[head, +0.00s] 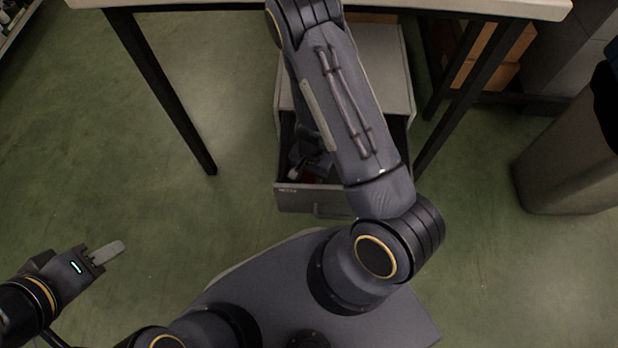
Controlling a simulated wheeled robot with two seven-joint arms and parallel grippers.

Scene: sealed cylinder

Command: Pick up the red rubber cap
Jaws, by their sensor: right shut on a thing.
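My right arm reaches up the middle of the head view and hides much of the open drawer (292,197). Part of my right gripper (296,172) shows inside the drawer, left of the arm. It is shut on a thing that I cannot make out. A small dark red patch (313,178) shows beside it, partly covered; I cannot tell whether this is the red rubber cap. My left gripper (112,251) is at the lower left over the floor, far from the drawer. It is seen edge-on, with one pale finger showing and no object visible at it.
The drawer belongs to a pale cabinet (378,70) under a table (190,3) with black legs. A grey bin (565,165) stands at the right. Cardboard boxes (490,75) are behind the table legs. The green floor at the left is clear.

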